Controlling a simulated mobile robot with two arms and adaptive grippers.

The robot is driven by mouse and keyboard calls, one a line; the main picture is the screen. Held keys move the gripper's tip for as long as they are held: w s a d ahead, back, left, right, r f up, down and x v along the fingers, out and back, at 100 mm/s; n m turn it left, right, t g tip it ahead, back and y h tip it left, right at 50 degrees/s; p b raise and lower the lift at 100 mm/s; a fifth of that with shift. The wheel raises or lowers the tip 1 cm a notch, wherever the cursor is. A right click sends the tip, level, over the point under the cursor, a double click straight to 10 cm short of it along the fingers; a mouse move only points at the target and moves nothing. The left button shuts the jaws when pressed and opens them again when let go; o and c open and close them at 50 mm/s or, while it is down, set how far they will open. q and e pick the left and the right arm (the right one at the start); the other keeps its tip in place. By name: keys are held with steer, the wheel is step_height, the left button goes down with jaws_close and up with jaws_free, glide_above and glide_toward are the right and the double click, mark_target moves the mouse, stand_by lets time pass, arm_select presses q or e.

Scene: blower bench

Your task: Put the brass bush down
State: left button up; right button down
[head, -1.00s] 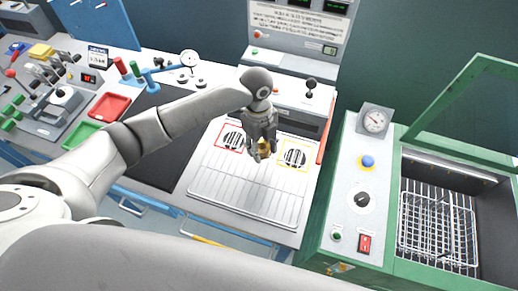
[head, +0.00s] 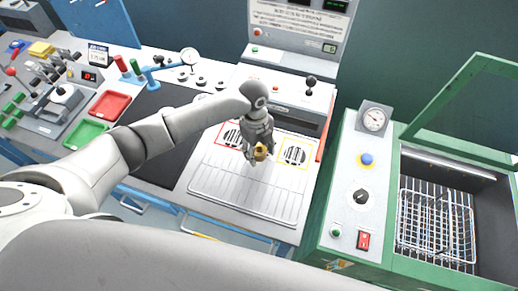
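The brass bush (head: 260,152) is a small gold-coloured piece between the fingertips of my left gripper (head: 258,152). The gripper is shut on it and points down over the light metal plate of the bench (head: 245,190). It hangs between the red-framed round grille (head: 231,134) and the yellow-framed round grille (head: 295,153). The height of the bush above the plate is hard to judge; it looks held clear of it. My fingers hide part of the bush and part of the red-framed grille. My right gripper does not show.
A red tray (head: 110,104) and a green tray (head: 86,134) lie to the left, beside a black mat (head: 150,170). A green machine with a wire basket (head: 437,222) stands at the right. A control panel (head: 300,25) rises behind. The plate's front part is clear.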

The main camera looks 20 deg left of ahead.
mark_target(257, 147)
arm_select(q)
steer(key=shift+o, duration=0.2)
steer(key=shift+r, duration=0.25)
step_height(257, 147, up, 12)
steer(key=a+b, duration=0.1)
steer(key=shift+w+f+b, duration=0.15)
steer(key=shift+w+b, duration=0.15)
steer(key=shift+w, duration=0.15)
